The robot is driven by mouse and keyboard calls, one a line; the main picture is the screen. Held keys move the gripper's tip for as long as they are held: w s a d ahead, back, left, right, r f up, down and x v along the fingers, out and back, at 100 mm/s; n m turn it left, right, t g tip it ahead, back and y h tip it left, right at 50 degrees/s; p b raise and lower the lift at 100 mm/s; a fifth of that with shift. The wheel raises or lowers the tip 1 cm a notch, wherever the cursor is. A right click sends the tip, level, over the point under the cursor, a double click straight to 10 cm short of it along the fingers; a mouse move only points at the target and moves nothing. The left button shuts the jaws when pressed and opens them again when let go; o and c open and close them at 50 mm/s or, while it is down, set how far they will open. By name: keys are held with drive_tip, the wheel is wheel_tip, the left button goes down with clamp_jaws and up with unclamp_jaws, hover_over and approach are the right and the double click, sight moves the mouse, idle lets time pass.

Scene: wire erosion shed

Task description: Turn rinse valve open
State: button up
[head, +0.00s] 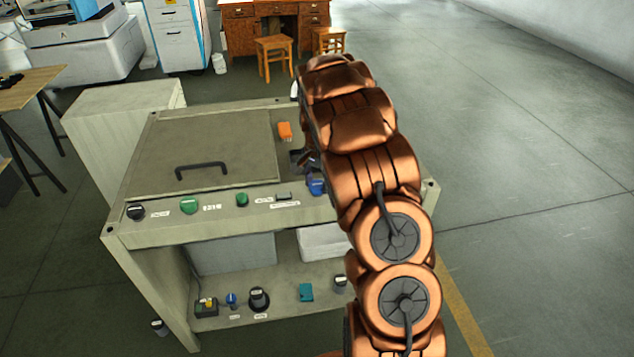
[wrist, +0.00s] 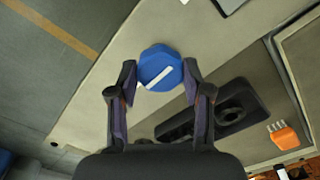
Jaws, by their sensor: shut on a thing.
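A blue faceted knob (wrist: 160,66) with a white pointer line sits on the grey-green bench top in the wrist view. The line slants from lower left to upper right. My gripper (wrist: 159,72) is shut on this knob, one finger on each side. In the head view the blue knob (head: 316,185) shows at the right end of the row along the front edge, partly covered by my arm. Its label cannot be read, so I cannot tell for sure that it is the rinse valve.
A black fixture (wrist: 238,106) and an orange block (head: 285,131) lie behind the knob. A green knob (head: 189,205), a smaller green knob (head: 242,199) and a black knob (head: 136,211) line the front edge. A lid with a black handle (head: 202,170) covers the left.

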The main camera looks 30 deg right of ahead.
drive_tip(key=shift+f+n+b, duration=0.1)
drive_tip(key=shift+n+b, duration=0.2)
drive_tip(key=shift+b, duration=0.15)
drive_tip(key=n+b, duration=0.3)
drive_tip(key=shift+f+b, duration=0.15)
drive_tip(key=shift+b, duration=0.2)
drive_tip(key=n+b, duration=0.4)
drive_tip(key=n, duration=0.1)
drive_tip(key=n+b, duration=0.2)
drive_tip(key=n, duration=0.2)
drive_tip(key=shift+n+b, duration=0.3)
drive_tip(key=shift+n, duration=0.1)
drive_tip(key=shift+r+n+b, duration=0.15)
drive_tip(key=shift+n+b, duration=0.1)
drive_tip(key=shift+n, duration=0.9)
drive_tip(key=shift+r+n+b, duration=0.15)
drive_tip(key=shift+n+b, duration=0.05)
drive_tip(key=shift+n, duration=0.95)
drive_tip(key=o, duration=1.2)
drive_tip(key=shift+c, duration=0.2)
